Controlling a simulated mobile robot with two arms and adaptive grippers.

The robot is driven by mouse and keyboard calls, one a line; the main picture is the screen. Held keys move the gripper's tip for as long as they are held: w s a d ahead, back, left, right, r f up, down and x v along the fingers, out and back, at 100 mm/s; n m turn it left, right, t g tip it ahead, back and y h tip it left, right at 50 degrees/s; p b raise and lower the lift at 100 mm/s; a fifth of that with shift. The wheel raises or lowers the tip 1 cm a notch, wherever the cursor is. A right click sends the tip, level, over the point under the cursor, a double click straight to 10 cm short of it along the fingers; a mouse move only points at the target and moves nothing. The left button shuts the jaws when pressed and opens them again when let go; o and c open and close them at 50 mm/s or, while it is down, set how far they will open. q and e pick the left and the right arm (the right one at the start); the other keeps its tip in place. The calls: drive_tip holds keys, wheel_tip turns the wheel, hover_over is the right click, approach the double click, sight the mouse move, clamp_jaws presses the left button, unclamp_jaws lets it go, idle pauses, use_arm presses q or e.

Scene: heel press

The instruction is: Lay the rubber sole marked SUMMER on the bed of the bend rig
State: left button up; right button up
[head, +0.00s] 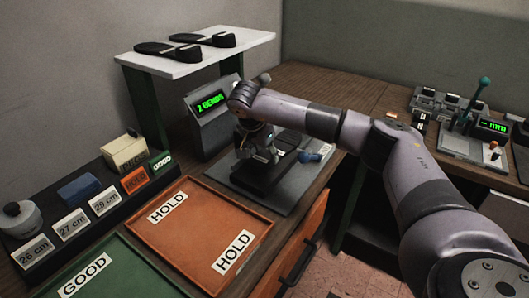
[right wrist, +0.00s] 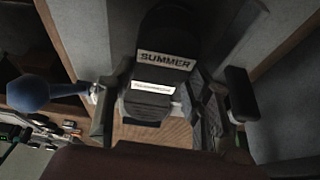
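The rubber sole marked SUMMER (right wrist: 165,62) is dark, with a white name label and a second white label on its heel end. In the right wrist view it lies upper middle, heel end towards my gripper. My right gripper (head: 259,156) is low over the bend rig (head: 240,184), a grey base with a dark block. In the right wrist view, dark finger parts stand on both sides of the sole's heel end; whether they touch it is unclear. The gripper hides much of the rig's bed, and I cannot tell whether the sole rests on it. My left gripper is out of view.
A display (head: 211,105) reading 2 BENDS stands behind the rig. Its blue knob (right wrist: 28,92) is close beside my right gripper. An orange HOLD tray (head: 196,250) and a green GOOD tray (head: 125,276) lie in front. Two soles rest on a white shelf (head: 195,52).

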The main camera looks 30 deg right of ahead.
drive_tip(key=o, duration=0.5)
drive_tip(key=shift+o, duration=0.5)
drive_tip(key=o, duration=0.4)
drive_tip(key=shift+c, duration=0.2)
drive_tip(key=shift+r+p, duration=2.7)
drive_tip(key=shift+r, duration=0.85)
drive_tip(key=shift+f, duration=0.15)
